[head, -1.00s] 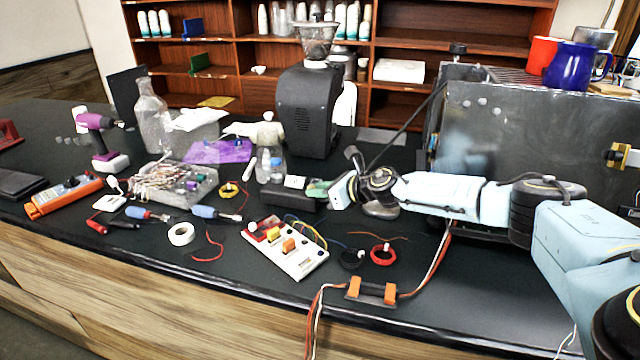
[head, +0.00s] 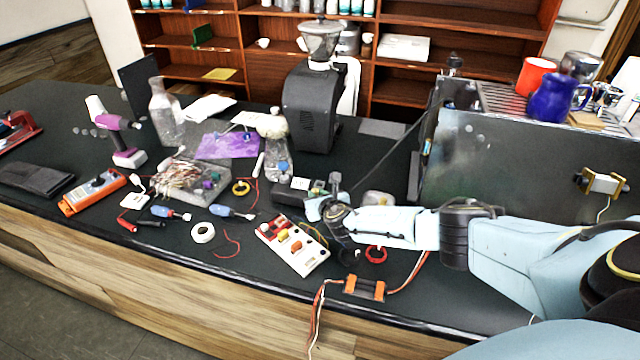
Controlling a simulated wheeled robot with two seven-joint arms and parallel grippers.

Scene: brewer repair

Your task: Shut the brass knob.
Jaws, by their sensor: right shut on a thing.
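My right gripper (head: 314,204) is low over the bench at the right end of a small black box (head: 288,194) with a white label. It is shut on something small. A little greenish-yellow piece (head: 318,187) shows at its fingers, but the fingers and wrist hide most of what is held. I cannot make out for sure which thing is the brass knob. A brass-coloured fitting with a white body (head: 603,183) sits on the grey machine's side panel at the right, apart from the gripper. My left gripper is not in view.
A white switch board (head: 292,246), a red wire coil (head: 376,254) and an orange-ended connector (head: 364,288) lie in front of my right arm. A black grinder (head: 311,108) and a bottle (head: 278,150) stand behind. The grey machine (head: 520,155) is close on the right.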

